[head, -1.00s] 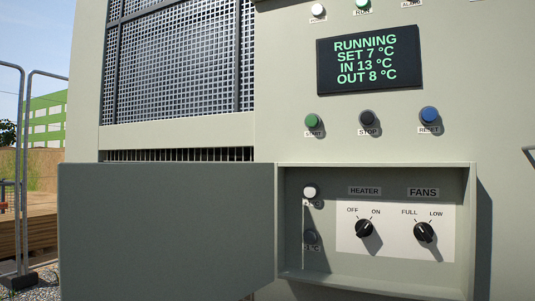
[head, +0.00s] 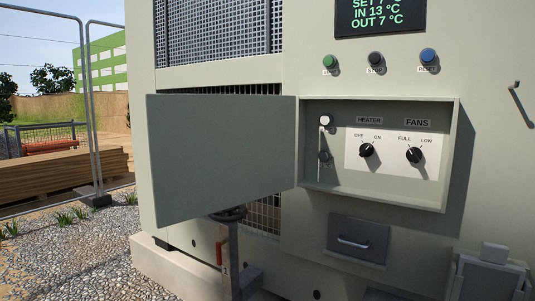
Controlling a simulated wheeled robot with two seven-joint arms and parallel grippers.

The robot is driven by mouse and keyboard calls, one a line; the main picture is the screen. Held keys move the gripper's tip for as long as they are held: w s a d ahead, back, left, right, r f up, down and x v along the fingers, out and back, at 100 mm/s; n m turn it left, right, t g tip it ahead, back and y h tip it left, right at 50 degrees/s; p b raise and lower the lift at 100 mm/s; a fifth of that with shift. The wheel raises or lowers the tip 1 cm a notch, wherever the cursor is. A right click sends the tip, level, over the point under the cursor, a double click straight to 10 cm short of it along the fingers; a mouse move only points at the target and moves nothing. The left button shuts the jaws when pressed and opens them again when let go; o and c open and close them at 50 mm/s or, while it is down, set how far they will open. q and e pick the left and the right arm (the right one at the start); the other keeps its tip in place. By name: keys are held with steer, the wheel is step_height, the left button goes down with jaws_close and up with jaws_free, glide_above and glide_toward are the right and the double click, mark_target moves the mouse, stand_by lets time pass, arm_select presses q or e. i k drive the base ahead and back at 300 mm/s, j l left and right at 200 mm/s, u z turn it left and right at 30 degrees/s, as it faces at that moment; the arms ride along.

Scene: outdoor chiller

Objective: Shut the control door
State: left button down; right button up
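The control door (head: 222,158) is a flat grey-green panel, hinged at the left edge of the control box (head: 452,160). It stands wide open, swung out to the left and towards me. Inside the box a white panel carries the heater knob (head: 367,149) and the fans knob (head: 414,155). Left of them is a vertical slot with a white knob (head: 325,121) at its top and a dark round knob (head: 323,156) lower down. Neither of my grippers shows in the head view.
Below the box are a grey drawer (head: 358,240) with a bar handle and a grey bin-like box (head: 490,278) at lower right. A post with a dark handwheel (head: 229,214) stands beneath the door. A wire fence (head: 92,110) and gravel (head: 85,255) lie left.

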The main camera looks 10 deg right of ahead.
mark_target(210, 153)
steer(key=z, duration=0.45)
steer(key=j+z, duration=0.15)
steer(key=z, duration=0.3)
steer(key=i+j+z, duration=0.1)
steer(key=z, duration=0.8)
steer(key=j+z, duration=0.15)
steer(key=z, duration=0.25)
steer(key=k+j, duration=0.1)
steer(key=j, duration=0.85)
steer(key=k+j+z, duration=0.1)
steer(key=j, duration=0.4)
steer(key=k+j, duration=0.15)
steer(key=j, duration=0.3)
steer(key=k+j, duration=0.1)
steer(key=j, duration=0.4)
steer(key=k+j, duration=0.1)
steer(key=j, duration=0.4)
steer(key=k+j+z, duration=0.1)
steer(key=j, duration=0.35)
